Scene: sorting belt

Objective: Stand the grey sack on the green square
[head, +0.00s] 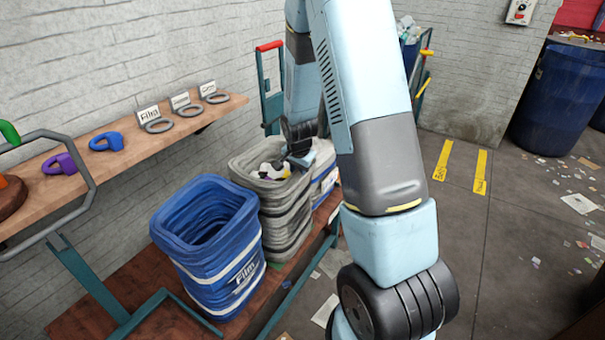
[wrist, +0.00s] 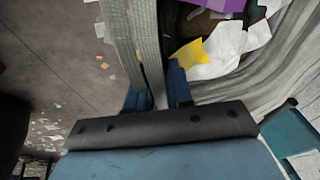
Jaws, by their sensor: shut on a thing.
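The grey sack (head: 278,205) stands upright on the reddish-brown deck, behind and right of a blue sack, in the head view. It is open at the top and holds white, yellow and purple scraps. My gripper (head: 300,158) is at the sack's right rim, partly hidden by my arm. In the wrist view my gripper's blue fingers (wrist: 158,92) are closed around a grey woven band, seemingly the sack's rim or handle. The sack's grey wall (wrist: 285,65) and its contents show at the right there.
A blue sack (head: 215,240) marked "Film" stands close beside the grey one. Another blue-and-white sack (head: 326,180) is behind it. A wooden shelf (head: 105,160) with tags and coloured rings runs along the wall. Yellow floor strips (head: 442,160) and a blue barrel (head: 556,100) are at right.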

